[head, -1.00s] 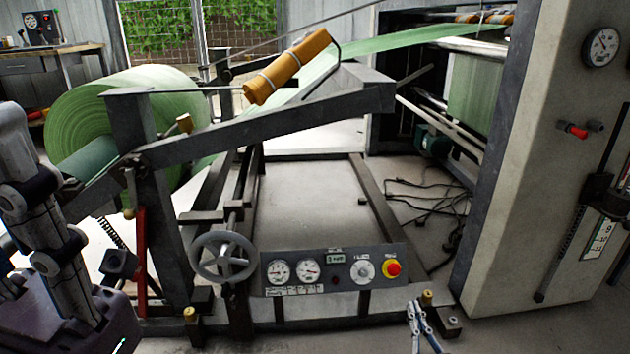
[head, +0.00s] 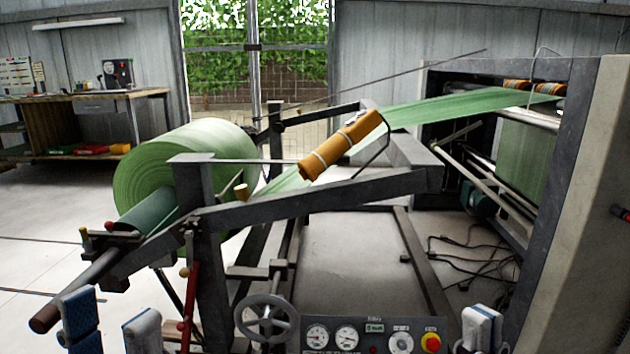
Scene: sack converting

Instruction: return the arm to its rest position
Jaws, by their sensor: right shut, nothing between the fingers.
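My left gripper (head: 112,320) shows at the bottom left of the head view. Its two blue-and-white fingertips stand apart with nothing between them, in front of the bar end of the green roll. My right gripper (head: 482,328) shows at the bottom edge, right of the gauge panel. It is shut and empty, and its lower part is cut off by the picture edge. The arm links behind both grippers are out of view.
The unwind stand's grey frame (head: 320,198) carries a green roll (head: 165,170). A handwheel (head: 266,320) and a gauge panel (head: 375,336) with a red button are at the front. A machine cabinet (head: 585,190) stands right. Open floor (head: 50,230) lies left.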

